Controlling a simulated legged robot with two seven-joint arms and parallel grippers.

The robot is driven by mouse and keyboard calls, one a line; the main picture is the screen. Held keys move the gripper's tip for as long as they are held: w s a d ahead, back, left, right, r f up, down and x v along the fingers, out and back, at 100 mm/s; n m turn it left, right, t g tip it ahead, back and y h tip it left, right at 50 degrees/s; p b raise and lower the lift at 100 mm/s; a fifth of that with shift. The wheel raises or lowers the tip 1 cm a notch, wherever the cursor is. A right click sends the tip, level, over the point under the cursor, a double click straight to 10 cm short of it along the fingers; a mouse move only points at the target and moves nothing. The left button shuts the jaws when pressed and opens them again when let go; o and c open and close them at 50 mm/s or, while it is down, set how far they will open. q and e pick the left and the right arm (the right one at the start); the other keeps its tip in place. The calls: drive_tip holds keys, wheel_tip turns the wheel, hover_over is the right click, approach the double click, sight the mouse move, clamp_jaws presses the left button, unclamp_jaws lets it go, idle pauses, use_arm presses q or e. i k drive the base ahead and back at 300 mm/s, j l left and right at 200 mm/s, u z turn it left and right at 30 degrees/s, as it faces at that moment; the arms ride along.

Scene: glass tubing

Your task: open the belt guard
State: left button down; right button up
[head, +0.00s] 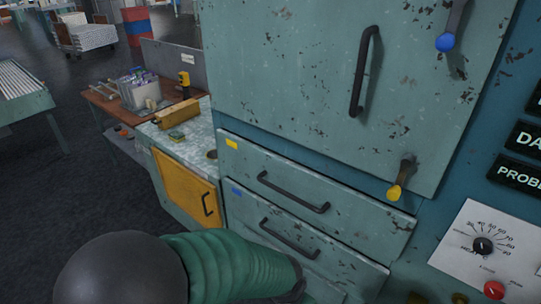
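A large worn teal panel (300,75), which looks like the belt guard, fills the upper middle of the head view and sits closed against the machine. It has a long black vertical handle (363,72). A lever with a blue knob (445,41) is at its upper right, and a latch with a yellow knob (394,192) is at its lower right corner. An arm of mine in a green ribbed sleeve crosses the bottom left, below the panel and apart from its handle. Neither gripper shows.
Below the panel are an upper drawer (345,207) with a yellow tag and a lower drawer (255,216) with a blue tag. A yellow cabinet door (181,188) is at their left. A dial plate (478,262) with a red button (494,290) is at lower right. Open floor lies left.

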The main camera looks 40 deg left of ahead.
sight(216, 222)
drive_tip(key=u, duration=2.05)
drive_tip(key=i+z, duration=0.25)
drive_tip(key=i, duration=0.15)
drive_tip(key=i+j+z, duration=0.25)
drive_tip(key=i, duration=0.15)
drive_tip(key=i+j+z, duration=0.1)
drive_tip(key=i+z, duration=0.15)
drive_tip(key=i, duration=0.1)
